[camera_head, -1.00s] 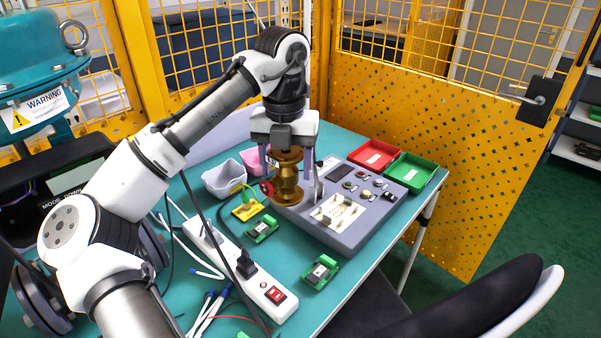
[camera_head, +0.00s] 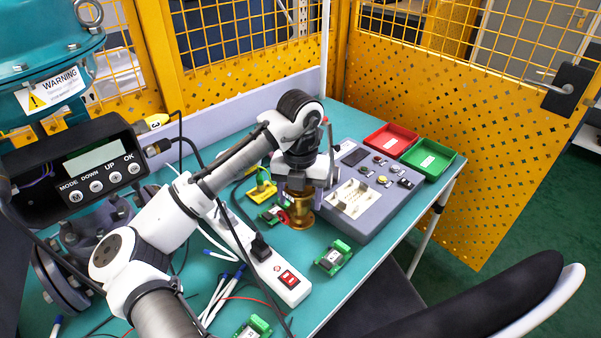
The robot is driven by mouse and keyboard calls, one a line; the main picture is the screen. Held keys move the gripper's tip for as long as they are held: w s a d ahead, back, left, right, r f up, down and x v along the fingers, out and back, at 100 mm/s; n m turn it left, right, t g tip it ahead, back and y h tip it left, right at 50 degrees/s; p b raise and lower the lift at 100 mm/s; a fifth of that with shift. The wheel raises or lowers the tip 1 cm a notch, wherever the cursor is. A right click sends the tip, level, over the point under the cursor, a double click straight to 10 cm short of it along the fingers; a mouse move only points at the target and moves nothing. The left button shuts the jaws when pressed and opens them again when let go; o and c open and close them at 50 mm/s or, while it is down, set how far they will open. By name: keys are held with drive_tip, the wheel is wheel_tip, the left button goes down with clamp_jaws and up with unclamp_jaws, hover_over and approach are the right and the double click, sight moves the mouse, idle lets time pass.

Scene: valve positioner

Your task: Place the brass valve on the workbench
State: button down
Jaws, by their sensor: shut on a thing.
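The brass valve (camera_head: 301,214) with its small red handwheel is upright in my gripper (camera_head: 301,190). My gripper points down and is shut on the valve's upper part. The valve's lower flange is at or just above the teal workbench (camera_head: 325,293); I cannot tell whether it touches. The valve is left of the grey control box and just right of a green circuit module, which it partly overlaps in the picture. My arm's end hides the valve's top and most of the fingers.
The grey control box (camera_head: 376,160) is close on the right. A white power strip (camera_head: 285,283) lies in front and left, with cables. Green modules (camera_head: 333,257) lie around. Red (camera_head: 390,138) and green (camera_head: 428,158) trays are at the back right. A positioner (camera_head: 95,165) stands at left.

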sight(300, 215)
drive_tip(key=shift+f+p, duration=0.4)
drive_tip(key=shift+f, duration=2.5)
drive_tip(key=shift+c, duration=2)
unclamp_jaws()
drive_tip(key=shift+f, duration=0.1)
wheel_tip(300, 215, up, 12)
drive_tip(key=shift+r+b, duration=0.1)
drive_tip(key=shift+b, duration=0.9)
